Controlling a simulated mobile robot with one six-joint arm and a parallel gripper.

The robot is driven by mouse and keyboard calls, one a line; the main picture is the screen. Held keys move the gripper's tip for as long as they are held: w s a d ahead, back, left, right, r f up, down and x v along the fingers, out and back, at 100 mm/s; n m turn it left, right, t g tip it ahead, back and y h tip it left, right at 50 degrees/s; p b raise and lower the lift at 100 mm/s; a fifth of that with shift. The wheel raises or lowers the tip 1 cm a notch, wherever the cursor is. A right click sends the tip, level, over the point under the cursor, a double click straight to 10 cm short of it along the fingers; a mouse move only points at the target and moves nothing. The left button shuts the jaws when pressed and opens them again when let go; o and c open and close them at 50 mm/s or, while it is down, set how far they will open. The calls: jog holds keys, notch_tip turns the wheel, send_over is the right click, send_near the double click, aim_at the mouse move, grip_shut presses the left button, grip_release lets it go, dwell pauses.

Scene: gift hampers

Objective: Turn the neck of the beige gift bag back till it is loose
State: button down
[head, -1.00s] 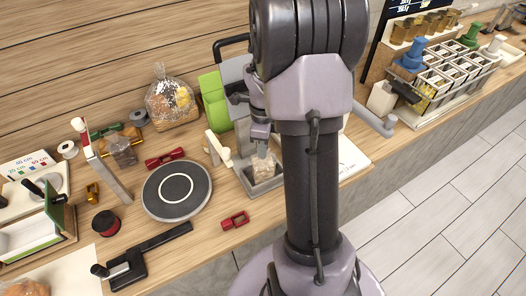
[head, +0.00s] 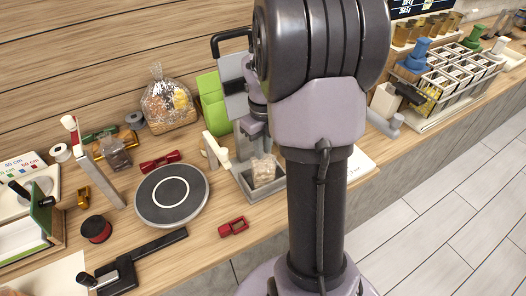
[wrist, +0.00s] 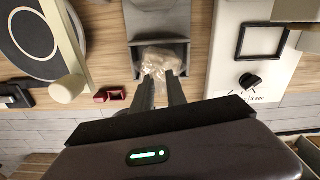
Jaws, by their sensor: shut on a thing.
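The beige gift bag (head: 264,172) is a small, clear-wrapped bag with pale contents. It sits in a grey open-topped holder (head: 248,189) on the counter. The bag also shows in the wrist view (wrist: 157,62), inside the holder (wrist: 182,48) and between my fingertips. My gripper (wrist: 159,76) is shut on the top of the bag, at its neck. The fingers hide part of the neck, so I cannot tell how tightly it is twisted. In the head view my gripper (head: 260,148) comes down on the bag from above, partly behind my arm.
A round grey turntable (head: 172,196) stands left of the holder, with a cream-tipped lever (head: 216,150) between. Red clips (head: 233,227) lie nearby. A green-and-grey stand (head: 212,115) is behind. A white board (wrist: 239,70) with a black frame lies to the right in the wrist view.

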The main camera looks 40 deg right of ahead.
jog(key=shift+f+m+b, duration=0.25)
jog(key=shift+m+b, duration=0.65)
jog(key=shift+b, duration=0.1)
jog(key=shift+m+b, duration=0.45)
jog(key=shift+m, duration=0.35)
jog(key=shift+r+m, duration=0.3)
jog(key=shift+f+m+b, duration=0.3)
jog(key=shift+m+b, duration=0.8)
jog(key=shift+m, duration=0.1)
jog(key=shift+r+m+b, duration=0.1)
jog(key=shift+m+b, duration=0.2)
jog(key=shift+m, duration=0.4)
jog(key=shift+r, duration=0.15)
jog(key=c, duration=1.3)
grip_release()
jog(key=shift+r, duration=0.1)
